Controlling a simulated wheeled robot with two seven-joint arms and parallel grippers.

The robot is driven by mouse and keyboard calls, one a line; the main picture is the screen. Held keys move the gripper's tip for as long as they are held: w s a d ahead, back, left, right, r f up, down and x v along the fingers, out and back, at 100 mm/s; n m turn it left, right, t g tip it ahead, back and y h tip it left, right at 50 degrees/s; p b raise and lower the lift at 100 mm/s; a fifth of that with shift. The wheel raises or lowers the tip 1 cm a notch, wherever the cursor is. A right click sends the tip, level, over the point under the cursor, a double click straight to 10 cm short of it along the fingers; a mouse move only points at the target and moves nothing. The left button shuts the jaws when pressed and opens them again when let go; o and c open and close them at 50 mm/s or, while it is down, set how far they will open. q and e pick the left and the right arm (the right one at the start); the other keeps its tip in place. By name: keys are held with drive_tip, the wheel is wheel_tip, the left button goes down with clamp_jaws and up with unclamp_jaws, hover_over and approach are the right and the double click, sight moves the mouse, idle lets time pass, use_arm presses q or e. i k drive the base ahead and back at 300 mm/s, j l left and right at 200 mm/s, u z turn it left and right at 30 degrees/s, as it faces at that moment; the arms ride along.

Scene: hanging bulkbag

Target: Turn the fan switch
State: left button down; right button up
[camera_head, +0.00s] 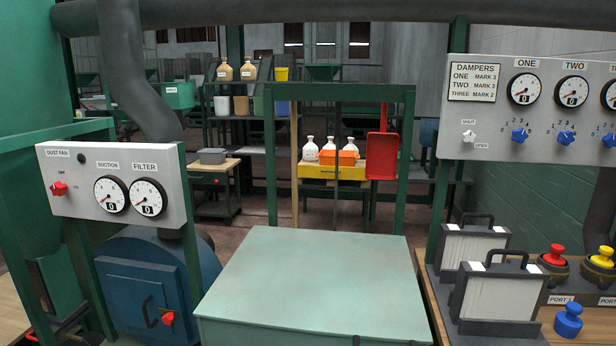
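The fan switch is a red knob (59,188) on the left end of a grey panel (85,207) labelled DUST FAN, in the left of the head view. OFF is printed above the knob and ON to its right. The knob is too small to tell exactly where it points. A dark round lamp or button (81,157) sits above it. On the same panel, the SUCTION gauge (110,194) and the FILTER gauge (148,198) both show 0.
A blue round housing (140,275) with a red knob stands below the panel. A pale green table top (310,270) is clear in the middle. At right are a dampers panel (540,105), filter cartridges (500,292), and coloured port caps (569,318). A thick grey duct (135,70) hangs behind.

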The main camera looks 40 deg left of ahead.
sight(58, 189)
drive_tip(key=u, duration=2.45)
drive_tip(key=i+j, duration=0.15)
drive_tip(key=j, duration=0.2)
drive_tip(key=i+j+u, duration=0.1)
drive_tip(key=j, duration=0.25)
drive_tip(key=i+j, duration=0.2)
drive_tip(key=j+u, duration=0.05)
drive_tip(key=j, duration=0.05)
